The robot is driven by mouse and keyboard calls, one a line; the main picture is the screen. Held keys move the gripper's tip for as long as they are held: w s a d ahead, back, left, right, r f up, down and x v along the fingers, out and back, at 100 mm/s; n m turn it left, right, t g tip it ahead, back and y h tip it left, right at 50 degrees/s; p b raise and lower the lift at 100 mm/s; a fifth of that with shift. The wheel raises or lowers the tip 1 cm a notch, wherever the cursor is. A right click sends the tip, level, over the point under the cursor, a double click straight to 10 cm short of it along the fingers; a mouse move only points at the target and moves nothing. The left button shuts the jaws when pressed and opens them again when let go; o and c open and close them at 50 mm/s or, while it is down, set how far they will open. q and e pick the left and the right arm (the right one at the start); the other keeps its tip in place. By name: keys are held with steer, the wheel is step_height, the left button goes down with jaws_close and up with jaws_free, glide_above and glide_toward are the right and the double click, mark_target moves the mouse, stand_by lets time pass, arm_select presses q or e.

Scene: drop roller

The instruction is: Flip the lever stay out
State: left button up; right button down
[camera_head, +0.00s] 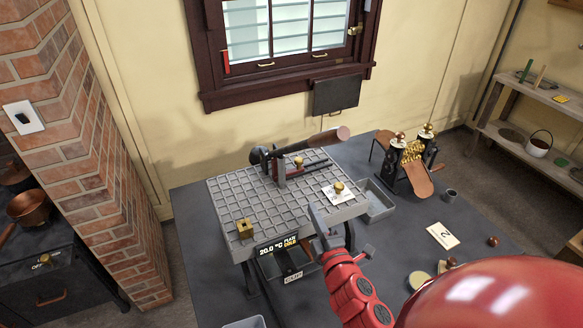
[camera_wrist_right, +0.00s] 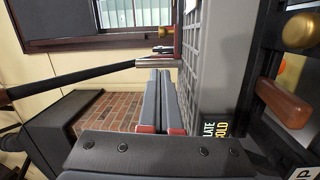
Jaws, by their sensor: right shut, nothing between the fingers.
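A grey gridded plate (camera_head: 262,205) on a stand carries a dark lever (camera_head: 318,139) with a pinkish-brown end, a dark red upright bracket (camera_head: 279,172) and a brass knob (camera_head: 299,162). I cannot tell which part is the lever stay. My right gripper (camera_head: 316,215), on a red arm, is at the plate's right front edge, with its fingers pointing up. In the right wrist view my right gripper (camera_wrist_right: 160,76) is shut and empty. A black-handled rod (camera_wrist_right: 85,76) with a metal end lies just beyond its fingertips in that view. My left gripper is not in view.
A brass cube (camera_head: 244,228) and a white card with a brass knob (camera_head: 340,193) sit on the plate. A grey tray (camera_head: 379,207) is beside it. A roller machine (camera_head: 407,152) stands at the table's back right. A card (camera_head: 442,236) lies on the table.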

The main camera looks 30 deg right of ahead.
steer(key=b+x, duration=0.2)
steer(key=x, duration=0.2)
steer(key=shift+w, duration=0.4)
steer(key=p+x, duration=0.3)
steer(key=x, duration=0.9)
steer(key=shift+w+d, duration=0.15)
steer(key=shift+w+p, duration=0.4)
steer(key=shift+w, duration=0.25)
